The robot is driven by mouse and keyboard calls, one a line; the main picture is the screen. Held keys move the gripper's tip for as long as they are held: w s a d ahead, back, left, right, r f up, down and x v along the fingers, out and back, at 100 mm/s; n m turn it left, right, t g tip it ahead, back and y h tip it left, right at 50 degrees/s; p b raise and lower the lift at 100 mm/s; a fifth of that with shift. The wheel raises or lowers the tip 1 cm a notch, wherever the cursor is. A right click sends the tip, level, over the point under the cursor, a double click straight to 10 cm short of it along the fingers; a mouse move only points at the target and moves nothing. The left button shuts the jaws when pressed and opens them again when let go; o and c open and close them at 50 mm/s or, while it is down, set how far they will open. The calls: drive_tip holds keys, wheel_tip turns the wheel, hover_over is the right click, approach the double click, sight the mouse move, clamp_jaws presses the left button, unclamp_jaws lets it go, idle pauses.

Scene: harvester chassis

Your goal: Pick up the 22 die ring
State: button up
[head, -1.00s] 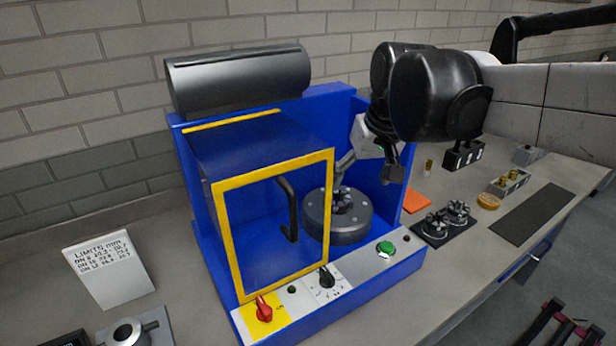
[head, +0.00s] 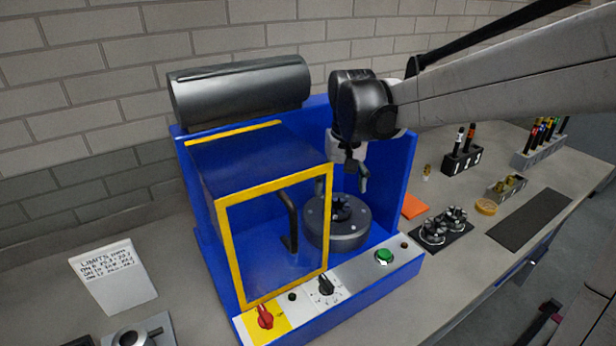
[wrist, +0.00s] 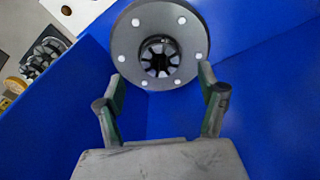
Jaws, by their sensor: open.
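A dark segmented die ring (head: 342,210) sits in the centre of the round grey press head (head: 325,238). It also shows in the wrist view (wrist: 160,58), inside the bolted head. Two similar dies, a left one (head: 433,232) and a right one (head: 455,217), stand on a black mat at the right; one shows at the wrist view's left (wrist: 45,52). I cannot read which die is 22. My gripper (head: 344,186) points down above the head, fingers apart and empty. In the wrist view, its fingers (wrist: 162,78) are spread on either side of the head's near edge.
The blue housing (head: 398,170) walls the head at back and right. The yellow-framed guard (head: 222,240) with its black handle (head: 290,222) stands close at the left. An orange pad (head: 413,207) and brass disc (head: 487,207) lie on the bench at right.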

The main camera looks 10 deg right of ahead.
sight(337, 204)
drive_tip(key=f, duration=0.2)
drive_tip(key=w+f, duration=0.1)
drive_tip(key=f, duration=0.2)
drive_tip(key=shift+w+f, duration=0.25)
drive_tip(key=shift+f, duration=0.7)
drive_tip(key=shift+c, duration=0.4)
clamp_jaws()
drive_tip(key=shift+r, duration=0.1)
